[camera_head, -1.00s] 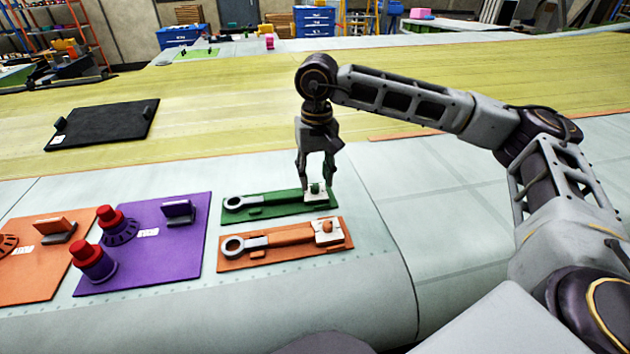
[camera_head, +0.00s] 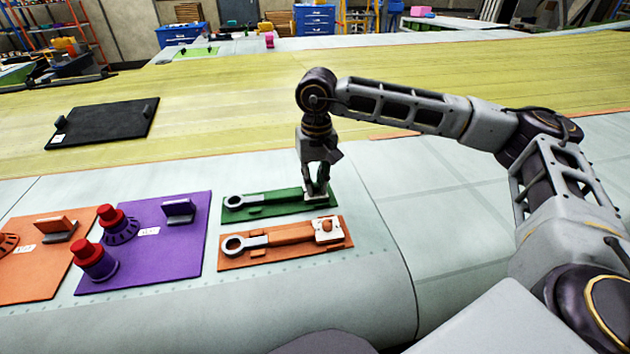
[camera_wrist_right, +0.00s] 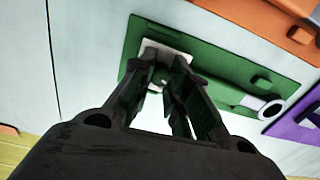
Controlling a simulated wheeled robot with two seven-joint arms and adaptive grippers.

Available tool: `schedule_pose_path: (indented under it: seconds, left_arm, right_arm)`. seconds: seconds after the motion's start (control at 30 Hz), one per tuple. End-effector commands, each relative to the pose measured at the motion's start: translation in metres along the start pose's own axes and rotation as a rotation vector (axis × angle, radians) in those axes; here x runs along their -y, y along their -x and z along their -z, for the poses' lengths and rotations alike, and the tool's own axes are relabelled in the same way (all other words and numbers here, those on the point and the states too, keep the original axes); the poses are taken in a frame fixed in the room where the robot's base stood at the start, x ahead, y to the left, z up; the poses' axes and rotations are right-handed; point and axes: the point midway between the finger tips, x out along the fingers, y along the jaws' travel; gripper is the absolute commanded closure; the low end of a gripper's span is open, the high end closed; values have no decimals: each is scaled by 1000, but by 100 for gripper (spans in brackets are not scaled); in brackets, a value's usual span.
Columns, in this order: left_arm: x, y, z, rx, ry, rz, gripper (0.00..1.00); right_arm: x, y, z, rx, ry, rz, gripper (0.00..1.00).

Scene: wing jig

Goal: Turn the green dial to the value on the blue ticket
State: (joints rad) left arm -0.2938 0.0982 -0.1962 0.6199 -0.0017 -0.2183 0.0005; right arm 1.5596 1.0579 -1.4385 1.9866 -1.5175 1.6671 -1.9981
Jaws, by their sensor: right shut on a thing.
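The green board (camera_head: 275,208) lies on the pale wing surface, with a grey ring-ended wrench (camera_head: 234,202) along its left part. At its right end is a white plate (camera_head: 322,197) bearing the green dial, which my fingers mostly hide in the head view. My right gripper (camera_head: 317,190) points down over this plate, shut on the dial. In the wrist view the fingers (camera_wrist_right: 165,88) close around the dial over the white plate (camera_wrist_right: 150,47) on the green board (camera_wrist_right: 215,70). I cannot make out a blue ticket or read any value. My left gripper is not in view.
An orange board (camera_head: 285,243) with a similar wrench and knob lies just in front of the green one. A purple board (camera_head: 160,255) with red-topped knobs (camera_head: 95,257) lies to the left. A black board (camera_head: 102,124) lies further back. The wing surface to the right is clear.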

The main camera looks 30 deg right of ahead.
Motion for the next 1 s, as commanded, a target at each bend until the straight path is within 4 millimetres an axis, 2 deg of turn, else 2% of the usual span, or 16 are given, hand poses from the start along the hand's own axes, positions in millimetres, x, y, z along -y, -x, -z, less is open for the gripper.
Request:
schedule_pose_path:
  seconds: [0.23, 0.47, 1.0]
  left_arm:
    - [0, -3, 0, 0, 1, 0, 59]
    - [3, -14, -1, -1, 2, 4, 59]
    - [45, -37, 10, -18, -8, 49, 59]
  right_arm:
    - [0, 0, 0, -1, -17, 0, 100]
    - [0, -2, 0, -2, -106, 1, 100]
    - [0, -1, 0, -8, -361, 1, 100]
